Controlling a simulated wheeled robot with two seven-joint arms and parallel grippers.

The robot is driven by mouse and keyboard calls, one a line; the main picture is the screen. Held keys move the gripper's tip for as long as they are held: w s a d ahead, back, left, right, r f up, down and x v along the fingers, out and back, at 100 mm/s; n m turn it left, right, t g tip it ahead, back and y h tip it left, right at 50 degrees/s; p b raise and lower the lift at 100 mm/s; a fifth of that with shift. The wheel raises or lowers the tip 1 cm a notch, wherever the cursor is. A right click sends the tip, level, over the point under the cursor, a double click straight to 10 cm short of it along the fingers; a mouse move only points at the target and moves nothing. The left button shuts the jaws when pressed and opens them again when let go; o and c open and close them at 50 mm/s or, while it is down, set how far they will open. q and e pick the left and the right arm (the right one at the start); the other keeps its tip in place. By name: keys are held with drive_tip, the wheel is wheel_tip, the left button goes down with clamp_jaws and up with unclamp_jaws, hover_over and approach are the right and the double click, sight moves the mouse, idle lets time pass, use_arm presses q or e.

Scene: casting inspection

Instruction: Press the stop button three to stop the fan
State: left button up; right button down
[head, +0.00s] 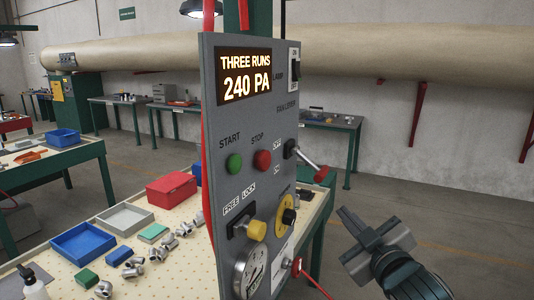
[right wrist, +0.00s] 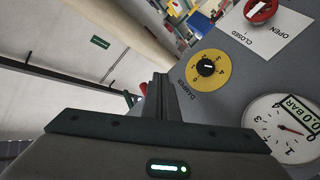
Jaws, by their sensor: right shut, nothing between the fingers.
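A grey control panel (head: 222,120) stands upright in the middle of the head view. Its lit display (head: 245,75) reads "THREE RUNS 240 PA". The red round stop button (head: 262,160) sits under the word STOP, just right of the green start button (head: 234,163). My right gripper (head: 348,216) is shut and empty, to the right of the panel and lower than the buttons, apart from them. Its closed fingers also show in the right wrist view (right wrist: 160,92), where neither button can be made out. My left gripper is not in view.
The panel also carries a fan lever (head: 305,160), a yellow free/lock handle (head: 256,229), a yellow damper dial (head: 288,216) and a pressure gauge (head: 248,275). A table with blue trays (head: 85,243) and metal castings lies left. Floor right of the panel is clear.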

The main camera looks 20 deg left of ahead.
sight(264, 161)
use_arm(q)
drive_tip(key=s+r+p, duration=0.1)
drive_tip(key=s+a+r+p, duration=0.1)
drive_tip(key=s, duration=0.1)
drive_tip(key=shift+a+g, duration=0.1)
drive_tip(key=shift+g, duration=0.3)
use_arm(e)
drive_tip(key=s+a+r+n+y, duration=0.2)
drive_tip(key=s+r+n, duration=0.2)
drive_tip(key=s+r, duration=0.6)
wheel_tip(264, 161, up, 4)
drive_tip(key=shift+f, duration=0.25)
drive_tip(key=shift+a, duration=0.1)
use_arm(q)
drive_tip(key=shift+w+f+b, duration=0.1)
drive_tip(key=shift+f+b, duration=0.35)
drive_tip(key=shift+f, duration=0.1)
use_arm(e)
drive_tip(key=a, duration=0.8)
drive_tip(key=shift+a, duration=0.25)
